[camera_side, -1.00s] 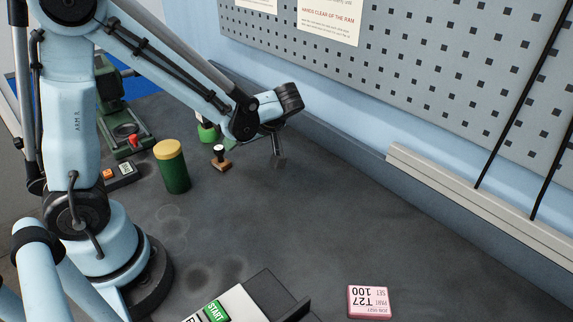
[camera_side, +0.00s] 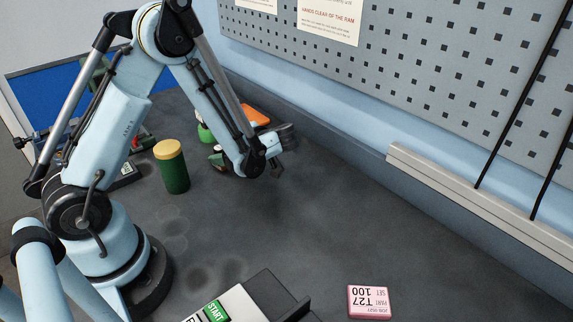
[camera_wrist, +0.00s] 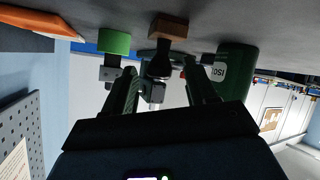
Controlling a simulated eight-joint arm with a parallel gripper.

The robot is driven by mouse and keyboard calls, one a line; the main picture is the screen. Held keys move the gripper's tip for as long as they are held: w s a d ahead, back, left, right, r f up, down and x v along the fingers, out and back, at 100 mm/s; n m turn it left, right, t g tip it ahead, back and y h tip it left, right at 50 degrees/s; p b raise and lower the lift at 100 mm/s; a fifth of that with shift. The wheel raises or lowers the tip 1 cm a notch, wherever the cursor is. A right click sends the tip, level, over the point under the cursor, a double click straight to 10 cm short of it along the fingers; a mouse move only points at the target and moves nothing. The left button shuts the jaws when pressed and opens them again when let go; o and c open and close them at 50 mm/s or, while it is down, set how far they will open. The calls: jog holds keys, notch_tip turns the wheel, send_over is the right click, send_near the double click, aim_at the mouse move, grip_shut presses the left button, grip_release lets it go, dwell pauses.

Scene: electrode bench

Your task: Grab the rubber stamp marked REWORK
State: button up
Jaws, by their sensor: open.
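A green object (camera_wrist: 115,42) stands close beside the stamp. A dark green canister (camera_side: 173,168) with a yellow lid stands on the stamp's other side. An orange item (camera_side: 254,115) lies near the wall. A pink block (camera_side: 369,301) lies in front; the middle bench is clear.

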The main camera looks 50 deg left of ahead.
jog(key=shift+x, duration=1.1)
grip_shut()
jog(key=shift+r, duration=0.1)
